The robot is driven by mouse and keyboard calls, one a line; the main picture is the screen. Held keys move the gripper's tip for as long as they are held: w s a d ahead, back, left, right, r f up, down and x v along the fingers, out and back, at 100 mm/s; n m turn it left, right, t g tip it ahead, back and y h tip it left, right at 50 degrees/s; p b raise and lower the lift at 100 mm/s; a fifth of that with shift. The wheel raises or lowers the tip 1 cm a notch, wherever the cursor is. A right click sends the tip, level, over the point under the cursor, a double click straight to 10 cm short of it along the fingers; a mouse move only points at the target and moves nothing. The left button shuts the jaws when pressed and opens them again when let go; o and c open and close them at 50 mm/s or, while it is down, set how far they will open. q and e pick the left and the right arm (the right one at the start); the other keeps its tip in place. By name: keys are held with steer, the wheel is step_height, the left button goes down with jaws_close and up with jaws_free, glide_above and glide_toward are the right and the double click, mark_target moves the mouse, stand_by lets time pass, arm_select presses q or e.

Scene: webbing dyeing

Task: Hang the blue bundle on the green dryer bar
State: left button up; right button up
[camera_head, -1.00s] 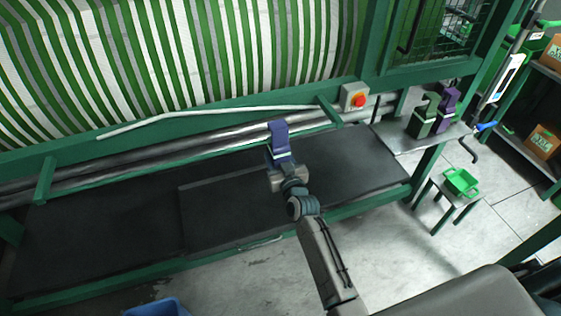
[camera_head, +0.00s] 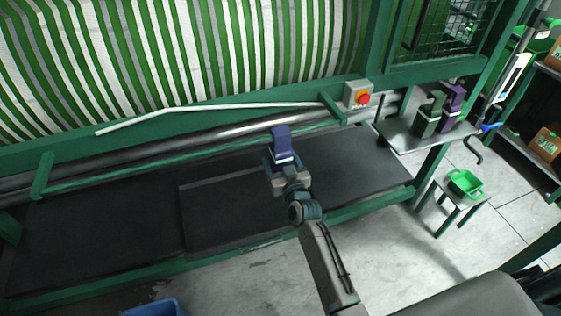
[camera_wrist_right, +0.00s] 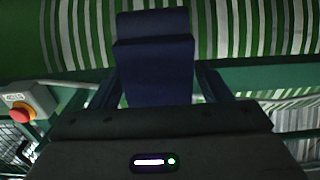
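The blue bundle (camera_head: 281,142) is a folded dark blue strap with a pale band low on it. My right gripper (camera_head: 284,163) is shut on its lower part and holds it upright. In the right wrist view the bundle (camera_wrist_right: 153,60) stands between the two fingers (camera_wrist_right: 158,92). The green dryer bar (camera_head: 160,165) is a thin rail running along the front of the machine, below the silver roller. In the head view the bundle overlaps the line of the bar; I cannot tell whether they touch. My left gripper is not in view.
Green and white webbing (camera_head: 200,55) fills the machine behind. A red stop button (camera_head: 362,98) sits on its frame. A side table (camera_head: 400,138) at right carries a green bundle (camera_head: 428,115) and a purple bundle (camera_head: 452,105). A dark platform (camera_head: 120,220) lies below the bar.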

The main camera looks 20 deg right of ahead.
steer(key=shift+s+f, duration=0.1)
steer(key=shift+s, duration=0.15)
steer(key=s+b, duration=0.4)
steer(key=s, duration=0.6)
steer(key=s+d+f+g, duration=0.1)
steer(key=s+f+g, duration=0.3)
steer(key=f, duration=0.9)
steer(key=s+d+f+g, duration=0.15)
steer(key=s+f, duration=0.35)
steer(key=f, duration=0.7)
steer(key=s+f+g, duration=0.3)
steer(key=s+f, duration=0.2)
steer(key=f, duration=0.8)
steer(key=s+d+f+g, duration=0.2)
steer(key=s+f, duration=0.4)
steer(key=s, duration=0.5)
steer(key=s+d+f+g+h, duration=0.1)
steer(key=s+d+f+g, duration=0.2)
steer(key=s+f, duration=0.3)
steer(key=s+d+f+g, duration=0.3)
steer(key=s+f, duration=0.4)
steer(key=s, duration=1)
steer(key=shift+d, duration=0.7)
